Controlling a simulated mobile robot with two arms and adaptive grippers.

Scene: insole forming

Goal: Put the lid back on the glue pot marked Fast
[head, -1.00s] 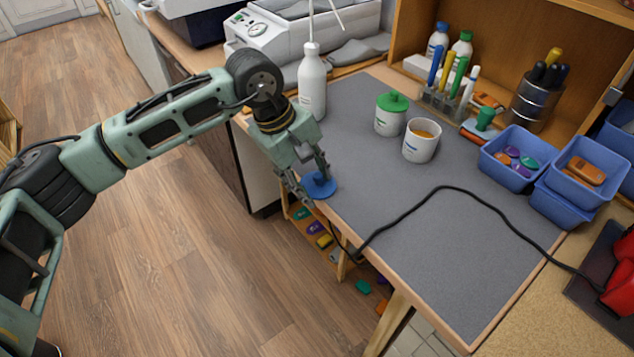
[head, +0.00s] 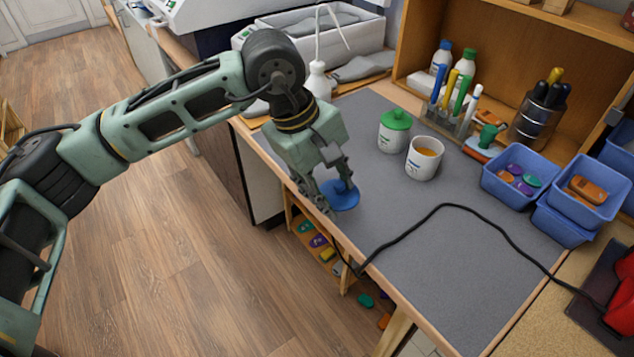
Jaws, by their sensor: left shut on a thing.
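My left gripper (head: 333,197) is shut on a blue lid (head: 342,198) above the left edge of the grey mat; I cannot tell exactly how high it is. An open white pot (head: 423,160) with amber glue inside stands on the mat, to the right of the gripper. Another white pot (head: 393,140) wears a green lid (head: 396,119) and stands just left of and behind the open one. The print on both pots is too small to read. My right gripper is not in view.
A black cable (head: 445,208) crosses the mat (head: 430,270). Blue bins (head: 510,193) stand at the right, and a marker rack (head: 455,118) stands behind the pots. A white bottle (head: 317,82) is partly hidden behind my left arm. The mat between lid and open pot is clear.

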